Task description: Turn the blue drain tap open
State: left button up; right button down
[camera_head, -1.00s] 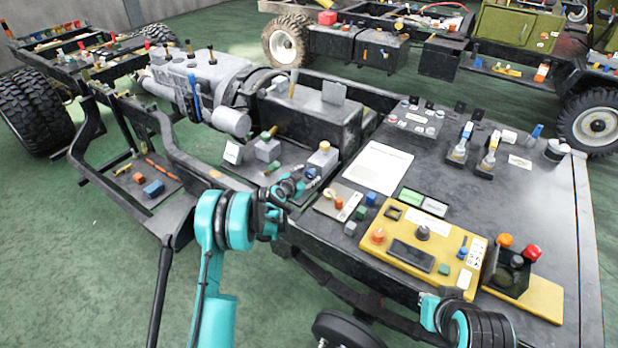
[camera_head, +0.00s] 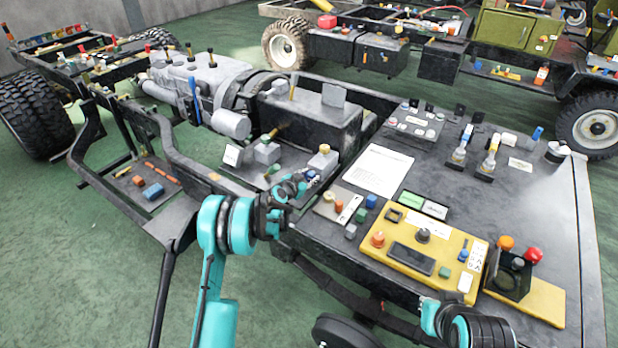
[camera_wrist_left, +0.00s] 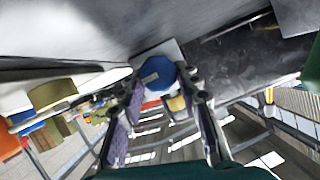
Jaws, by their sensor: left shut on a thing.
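The blue drain tap (camera_wrist_left: 156,75) shows in the left wrist view as a blue faceted knob with a pale mark on its face. It sits in front of a pale grey plate. My left gripper (camera_wrist_left: 158,88) has its two fingers on either side of the knob and is shut on it. In the head view my left gripper (camera_head: 298,184) is at the near edge of the engine bench, and it mostly hides the tap there. How far the tap is turned cannot be told.
A yellow control panel (camera_head: 428,248) with knobs lies on the dark bench top to the right. A white sheet (camera_head: 377,170) and small coloured blocks lie nearer my left gripper. A grey engine block (camera_head: 190,78) stands behind left. Green floor is free at the lower left.

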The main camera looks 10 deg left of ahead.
pick_arm(q)
jog(key=n+h, duration=0.2)
jog(key=shift+w+a+n+g, duration=0.1)
jog(key=shift+a+n+g, duration=0.15)
jog(key=shift+n+g, duration=0.15)
jog(key=n, duration=0.1)
jog(key=n+h, duration=0.1)
jog(key=shift+a+f+n+h, duration=0.1)
jog(key=shift+a+n+h, duration=0.05)
jog(key=shift+n+h, duration=0.15)
jog(key=shift+w+a+f+n+g+h, duration=0.1)
jog(key=shift+n+g+h, duration=0.05)
jog(key=shift+n+h, duration=0.4)
jog(key=shift+a+n+g+h, duration=0.15)
jog(key=shift+n+h, duration=0.2)
jog(key=shift+n, duration=0.3)
jog(key=n+h, duration=0.1)
jog(key=n, duration=0.2)
jog(key=shift+f+h, duration=0.15)
jog(key=shift+h, duration=0.15)
jog(key=shift+n, duration=0.3)
jog(key=o, duration=1.2)
jog(key=shift+c, duration=0.2)
